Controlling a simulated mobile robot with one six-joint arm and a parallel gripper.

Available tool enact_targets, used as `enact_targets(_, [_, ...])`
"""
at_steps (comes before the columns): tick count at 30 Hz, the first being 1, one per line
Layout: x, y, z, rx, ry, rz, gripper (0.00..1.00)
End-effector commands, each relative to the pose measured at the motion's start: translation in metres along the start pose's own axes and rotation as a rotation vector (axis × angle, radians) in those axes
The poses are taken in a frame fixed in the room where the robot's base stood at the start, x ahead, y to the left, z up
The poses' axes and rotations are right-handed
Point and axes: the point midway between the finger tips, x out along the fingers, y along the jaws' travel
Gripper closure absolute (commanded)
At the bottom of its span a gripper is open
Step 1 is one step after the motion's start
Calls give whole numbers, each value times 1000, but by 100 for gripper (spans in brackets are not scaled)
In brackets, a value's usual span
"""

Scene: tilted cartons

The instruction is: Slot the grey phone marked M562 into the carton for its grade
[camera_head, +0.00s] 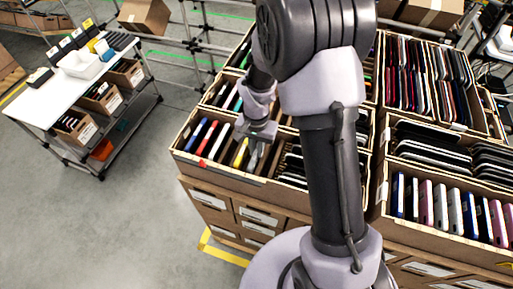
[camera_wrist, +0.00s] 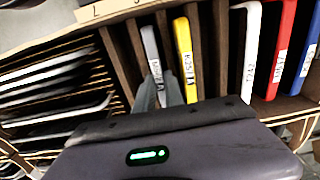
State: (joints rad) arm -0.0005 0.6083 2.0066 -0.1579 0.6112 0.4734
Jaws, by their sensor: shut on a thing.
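The grey phone (camera_wrist: 151,48), with a white label too blurred to read fully, stands on edge in a slot between brown dividers of a carton. My gripper (camera_wrist: 158,92) is shut on its near end in the wrist view. A yellow phone (camera_wrist: 184,48) stands in the slot just to its right. In the head view my gripper (camera_head: 253,155) reaches down into the left front carton (camera_head: 225,182), beside the yellow phone (camera_head: 240,152). The grey phone is hard to tell from the fingers there. I cannot tell whether it touches the slot floor.
White (camera_wrist: 251,55), red (camera_wrist: 283,45) and blue (camera_wrist: 306,60) phones stand to the right in the wrist view. Narrow slots left of the grey phone look empty; beyond them lie dark stacked phones (camera_wrist: 50,85). A white table (camera_head: 70,82) stands at the far left, with open floor between.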

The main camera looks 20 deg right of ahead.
Motion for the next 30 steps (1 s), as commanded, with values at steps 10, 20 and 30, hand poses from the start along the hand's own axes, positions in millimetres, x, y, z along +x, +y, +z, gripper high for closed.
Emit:
enact_targets(10, [0,0,0,0,0,0,100])
enact_targets(20, [0,0,0,0,0,0,61])
enact_targets(30, [-24,-1,-1,0,3,-3,61])
